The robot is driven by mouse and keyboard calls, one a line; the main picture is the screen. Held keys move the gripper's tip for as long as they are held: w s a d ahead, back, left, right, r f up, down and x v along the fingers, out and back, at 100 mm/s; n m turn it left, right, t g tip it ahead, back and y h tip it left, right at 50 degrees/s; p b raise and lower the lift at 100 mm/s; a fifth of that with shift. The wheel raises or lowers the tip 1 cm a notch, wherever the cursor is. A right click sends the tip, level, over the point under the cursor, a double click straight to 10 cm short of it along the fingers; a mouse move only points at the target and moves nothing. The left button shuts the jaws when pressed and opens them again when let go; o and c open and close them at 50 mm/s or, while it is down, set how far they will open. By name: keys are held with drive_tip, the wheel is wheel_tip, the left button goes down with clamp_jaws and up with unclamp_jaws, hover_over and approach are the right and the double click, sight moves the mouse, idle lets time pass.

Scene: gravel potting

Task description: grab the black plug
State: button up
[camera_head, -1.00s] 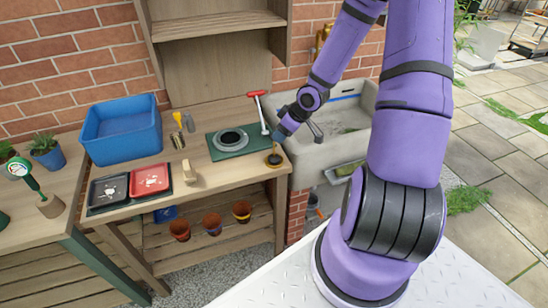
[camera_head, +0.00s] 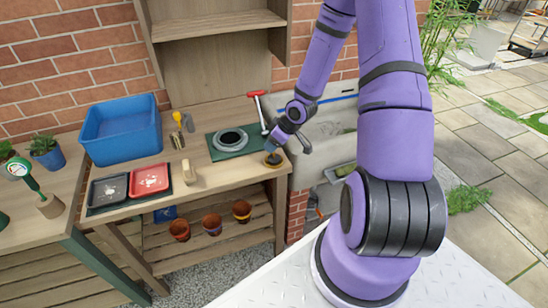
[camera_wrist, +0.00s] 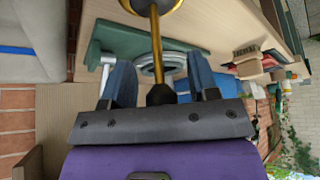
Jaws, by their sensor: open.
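The black plug (camera_head: 273,160) stands near the right front corner of the wooden bench, a dark disc with a brass-coloured edge. In the wrist view its brass stem (camera_wrist: 156,45) runs from the disc at the top edge to a dark knob (camera_wrist: 160,95). My gripper (camera_head: 272,146) is at the plug's upper end, just above the disc. In the wrist view its two blue fingers (camera_wrist: 152,88) are open, one on each side of the knob. I cannot tell whether either finger touches it. The stem is mostly hidden in the head view.
A grey ring (camera_head: 230,139) lies on a green plate (camera_head: 247,149) left of the plug. A red-handled tool (camera_head: 256,95) stands behind it. A stone sink (camera_head: 335,150) adjoins the bench's right side. A blue bin (camera_head: 121,132) and two trays (camera_head: 150,179) are further left.

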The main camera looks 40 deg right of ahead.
clamp_jaws()
